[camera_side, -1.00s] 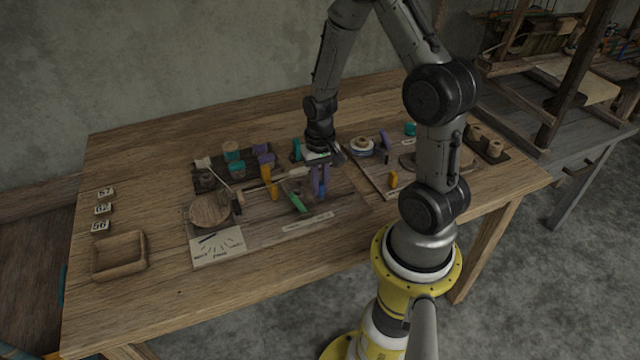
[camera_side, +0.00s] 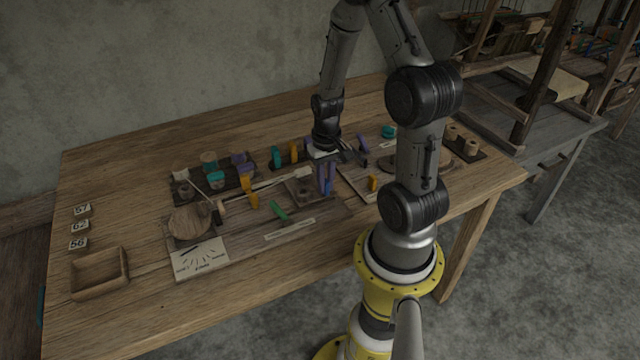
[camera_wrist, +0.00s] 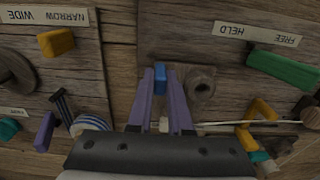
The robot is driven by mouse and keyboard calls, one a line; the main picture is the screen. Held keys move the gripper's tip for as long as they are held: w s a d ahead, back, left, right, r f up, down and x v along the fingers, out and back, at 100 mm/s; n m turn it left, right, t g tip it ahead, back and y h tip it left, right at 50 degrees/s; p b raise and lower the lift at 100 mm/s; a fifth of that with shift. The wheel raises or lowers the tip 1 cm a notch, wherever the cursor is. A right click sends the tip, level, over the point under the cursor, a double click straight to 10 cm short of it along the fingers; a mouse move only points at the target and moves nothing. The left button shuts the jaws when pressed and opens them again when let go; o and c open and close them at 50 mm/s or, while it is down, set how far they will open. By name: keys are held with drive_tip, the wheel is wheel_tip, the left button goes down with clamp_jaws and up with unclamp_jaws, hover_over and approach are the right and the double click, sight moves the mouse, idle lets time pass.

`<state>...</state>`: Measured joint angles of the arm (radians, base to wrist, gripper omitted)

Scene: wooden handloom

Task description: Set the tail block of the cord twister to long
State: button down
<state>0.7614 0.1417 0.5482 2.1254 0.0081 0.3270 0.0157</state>
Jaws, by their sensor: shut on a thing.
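My gripper (camera_wrist: 160,88) has two purple fingers that reach down from a dark body and close on a small blue tab (camera_wrist: 160,79). The tab is beside a brown wooden block with a hole (camera_wrist: 201,86), which appears to be the tail block; it also shows in the side view (camera_side: 299,188). In the side view my gripper (camera_side: 325,188) is upright over the twister board (camera_side: 330,211), right of the green lever (camera_side: 279,211). The fingers partly hide the tab and block there. I cannot read any length marking for the block.
A FREE/HELD label (camera_wrist: 257,33) is by the green lever (camera_wrist: 283,69). A second board (camera_wrist: 70,85) carries a yellow lever (camera_wrist: 57,43) and a NARROW/WIDE label (camera_wrist: 45,16). A round wooden disc (camera_side: 189,222), a marked card (camera_side: 200,259) and an empty tray (camera_side: 99,272) are left.

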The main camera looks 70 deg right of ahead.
drive_tip(key=shift+s+d+r, duration=0.1)
drive_tip(key=shift+d, duration=0.15)
drive_tip(key=c, duration=0.8)
unclamp_jaws()
drive_tip(key=shift+c, duration=0.2)
drive_tip(key=shift+a, duration=0.1)
wheel_tip(320, 180, up, 14)
